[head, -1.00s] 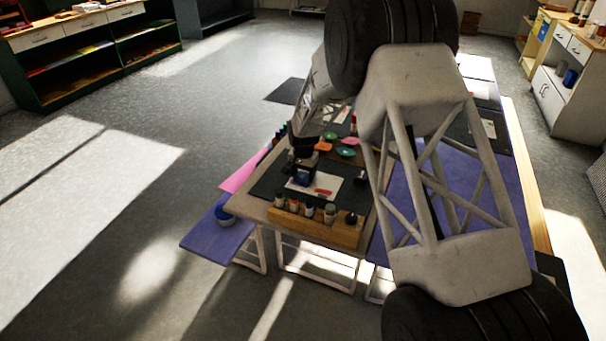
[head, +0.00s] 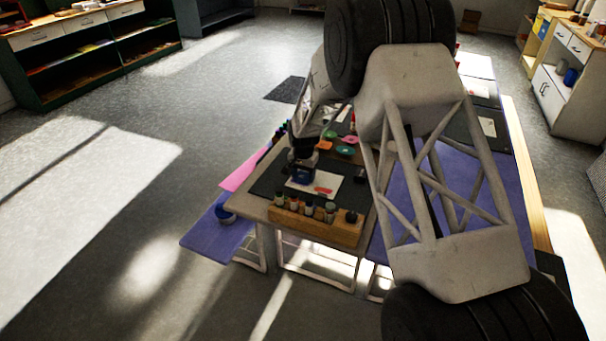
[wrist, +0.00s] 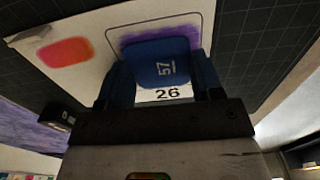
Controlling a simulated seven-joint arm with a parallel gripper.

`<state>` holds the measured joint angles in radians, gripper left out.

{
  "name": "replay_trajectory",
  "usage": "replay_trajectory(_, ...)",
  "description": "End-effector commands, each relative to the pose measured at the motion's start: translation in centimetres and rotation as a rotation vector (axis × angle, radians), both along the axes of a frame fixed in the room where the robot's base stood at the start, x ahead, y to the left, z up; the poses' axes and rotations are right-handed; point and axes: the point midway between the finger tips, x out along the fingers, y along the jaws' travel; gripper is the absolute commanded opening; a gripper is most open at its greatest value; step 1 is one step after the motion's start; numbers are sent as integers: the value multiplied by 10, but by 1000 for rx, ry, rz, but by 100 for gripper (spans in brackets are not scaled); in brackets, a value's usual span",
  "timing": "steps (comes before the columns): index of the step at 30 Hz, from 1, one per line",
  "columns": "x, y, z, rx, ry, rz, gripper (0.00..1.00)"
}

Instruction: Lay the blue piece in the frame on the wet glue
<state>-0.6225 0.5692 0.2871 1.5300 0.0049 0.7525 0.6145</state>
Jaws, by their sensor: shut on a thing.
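My gripper (wrist: 161,88) is shut on a blue piece (wrist: 160,62) marked 57, with one finger on each side of it. In the wrist view the piece is over the outlined frame (wrist: 199,30) on a white card (wrist: 113,27). A band of purple wet glue (wrist: 150,30) shows beyond the far edge of the piece; the rest is hidden under it. The number 26 is printed on the card just nearer than the piece. I cannot tell whether the piece touches the card. In the head view my gripper (head: 303,174) is low over the card (head: 331,181).
An orange-pink oval patch (wrist: 66,51) lies left on the card. A dark gridded mat (wrist: 240,25) is under it. A wooden rack (head: 315,228) of small bottles stands at the table's front edge. Small green (head: 346,150) and orange dishes are behind.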

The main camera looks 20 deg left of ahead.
Motion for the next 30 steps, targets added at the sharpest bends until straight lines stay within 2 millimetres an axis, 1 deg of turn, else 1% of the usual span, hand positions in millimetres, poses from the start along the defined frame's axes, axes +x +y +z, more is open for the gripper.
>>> replay_trajectory(21, 0, 0, 0, 0, 0, 0, 49)
replay_trajectory(22, 0, 0, 0, 0, 0, 0, 65)
replay_trajectory(27, 0, 0, 0, 0, 0, 0, 90)
replay_trajectory(30, 0, 0, 0, 0, 0, 0, 90)
